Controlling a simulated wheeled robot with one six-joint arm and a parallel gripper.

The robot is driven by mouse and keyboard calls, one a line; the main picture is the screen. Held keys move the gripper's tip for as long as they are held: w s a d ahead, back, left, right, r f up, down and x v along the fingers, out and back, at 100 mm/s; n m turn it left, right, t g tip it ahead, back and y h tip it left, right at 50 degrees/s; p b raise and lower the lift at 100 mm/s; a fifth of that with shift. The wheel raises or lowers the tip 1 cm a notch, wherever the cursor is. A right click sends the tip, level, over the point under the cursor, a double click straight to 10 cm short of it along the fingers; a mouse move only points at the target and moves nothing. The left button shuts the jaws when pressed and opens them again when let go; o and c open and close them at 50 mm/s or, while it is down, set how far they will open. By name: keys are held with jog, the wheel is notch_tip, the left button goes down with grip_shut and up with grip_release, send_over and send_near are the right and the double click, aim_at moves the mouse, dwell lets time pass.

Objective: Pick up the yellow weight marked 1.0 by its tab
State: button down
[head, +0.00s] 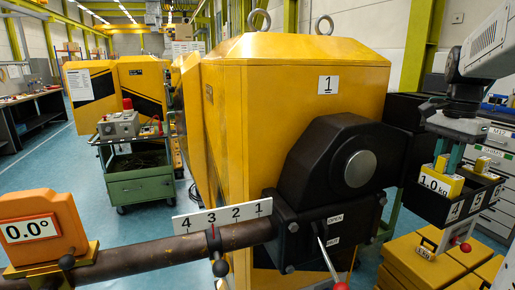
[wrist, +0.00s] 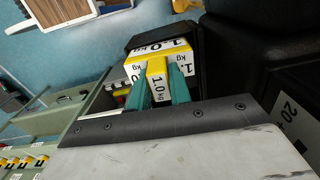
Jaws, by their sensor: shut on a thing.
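The yellow weight marked 1.0 kg (head: 435,183) is at the left end of a black tray (head: 430,207) on the right of the head view. In the wrist view the weight (wrist: 150,57) shows its yellow top and white 1.0 kg labels. My gripper (head: 447,157) is above it, pointing down. Its green fingers are shut on the weight's upright yellow tab (wrist: 158,85), one on each side. I cannot tell whether the weight rests in the tray or is slightly raised.
Other yellow weights (head: 483,164) sit in the tray to the right. Below are larger yellow blocks (head: 418,262). The yellow gate housing marked 1 (head: 295,85) and its black mechanism (head: 335,165) stand to the left. A pipe (head: 160,253) crosses the lower left.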

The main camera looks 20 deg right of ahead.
jog(key=shift+r, duration=3)
